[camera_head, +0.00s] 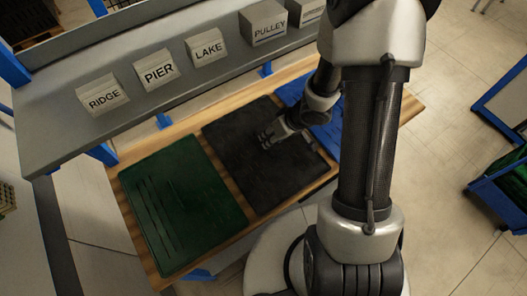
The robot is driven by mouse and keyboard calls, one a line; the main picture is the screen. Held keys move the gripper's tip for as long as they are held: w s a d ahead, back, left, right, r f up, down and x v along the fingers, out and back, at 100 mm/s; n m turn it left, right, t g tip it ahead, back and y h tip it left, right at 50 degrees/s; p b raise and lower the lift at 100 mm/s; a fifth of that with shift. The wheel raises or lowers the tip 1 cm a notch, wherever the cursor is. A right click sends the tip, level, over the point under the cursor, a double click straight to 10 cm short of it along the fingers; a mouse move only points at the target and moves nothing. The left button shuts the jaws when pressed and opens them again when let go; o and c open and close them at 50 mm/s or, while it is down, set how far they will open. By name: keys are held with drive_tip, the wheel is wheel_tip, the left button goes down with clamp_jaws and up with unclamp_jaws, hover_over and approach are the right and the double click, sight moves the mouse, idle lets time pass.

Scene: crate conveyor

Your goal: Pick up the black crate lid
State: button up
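The black crate lid (238,158) lies flat on the wooden table, between a green lid (182,210) on its left and a blue lid (328,133) on its right. My gripper (267,138) is over the upper right part of the black lid, with its fingers pointing left in the picture. I cannot tell whether the fingers touch the lid or hover above it, nor how far apart they are. My arm hides much of the blue lid and some of the table's right side.
A grey shelf (60,140) behind the table carries several boxes, labelled RIDGE (103,96), PIER (158,70), LAKE (206,47) and PULLEY (265,22). Bare wooden table (408,102) shows at the right end. A blue cart (497,195) stands farther right on the floor.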

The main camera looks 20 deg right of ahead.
drive_tip(key=shift+x, duration=0.85)
drive_tip(key=b+x, duration=0.4)
drive_tip(key=x, duration=0.1)
drive_tip(key=shift+d+f, duration=0.1)
drive_tip(key=shift+f, duration=0.1)
drive_tip(key=shift+r, duration=0.1)
clamp_jaws()
